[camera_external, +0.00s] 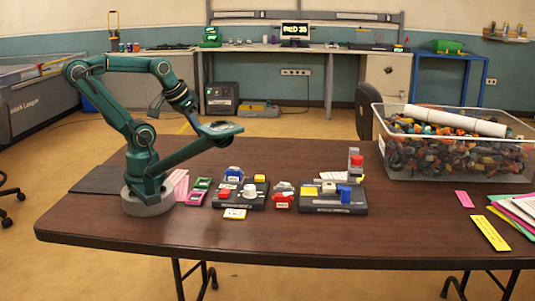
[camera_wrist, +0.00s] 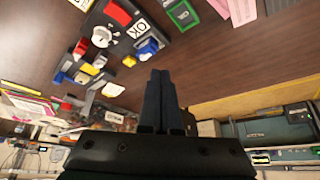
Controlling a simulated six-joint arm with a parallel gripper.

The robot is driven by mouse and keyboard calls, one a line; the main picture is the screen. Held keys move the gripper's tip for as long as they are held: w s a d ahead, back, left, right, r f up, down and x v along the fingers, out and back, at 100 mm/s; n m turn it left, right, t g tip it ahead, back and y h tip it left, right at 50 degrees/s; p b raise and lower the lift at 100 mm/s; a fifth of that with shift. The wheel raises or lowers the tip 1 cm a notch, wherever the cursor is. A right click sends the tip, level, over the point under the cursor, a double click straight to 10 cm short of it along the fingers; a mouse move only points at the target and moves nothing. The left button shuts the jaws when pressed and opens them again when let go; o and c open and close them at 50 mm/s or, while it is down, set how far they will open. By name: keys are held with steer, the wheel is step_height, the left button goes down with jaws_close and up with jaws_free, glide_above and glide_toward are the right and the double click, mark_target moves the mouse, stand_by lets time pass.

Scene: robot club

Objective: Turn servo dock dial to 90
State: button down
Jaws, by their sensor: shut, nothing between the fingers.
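A dark dock (camera_external: 228,203) on the table carries a white round dial (camera_external: 250,189), a red block, a blue part and a yellow block. The dial also shows in the wrist view (camera_wrist: 101,37), with a pale pointer-like ridge; I cannot read its setting. A second dark dock (camera_external: 333,209) to the right carries yellow, white and blue parts. Neither dock's label is legible. My gripper shows in the wrist view (camera_wrist: 161,75) with its fingers together and empty. In the external view it is above and behind the first dock, clear of the dial.
A red-and-white part (camera_external: 283,198) stands between the docks. A yellow-edged card (camera_external: 235,214) lies in front of the first dock. Green (camera_external: 203,184) and pink (camera_external: 195,198) pieces lie left of it. A clear bin (camera_external: 450,173) of parts fills the right rear. The front table is clear.

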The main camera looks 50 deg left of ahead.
steer(key=c, duration=0.6)
jaws_free()
steer(key=shift+n, duration=0.3)
steer(key=shift+o, duration=0.5)
steer(key=shift+w+d+r+n, duration=0.15)
steer(key=shift+d+r+n, duration=0.05)
steer(key=shift+n, duration=0.4)
steer(key=n+g+h, duration=0.4)
steer(key=n, duration=1.1)
glide_toward(249, 186)
steer(key=f, duration=0.1)
steer(key=w+d+f+n+g, duration=0.1)
steer(key=shift+w+d+f+h, duration=0.1)
steer(key=shift+w+f+h, duration=0.2)
steer(key=shift+w, duration=0.05)
steer(key=shift+s+d+f+g, duration=0.1)
steer(key=shift+d+f+g, duration=0.05)
steer(key=shift+f, duration=0.2)
steer(key=shift+s+d+f+g, duration=0.1)
steer(key=shift+f+g, duration=0.05)
steer(key=shift+f, duration=0.2)
steer(key=shift+x, duration=2.15)
steer(key=shift+a, duration=0.1)
jaws_close()
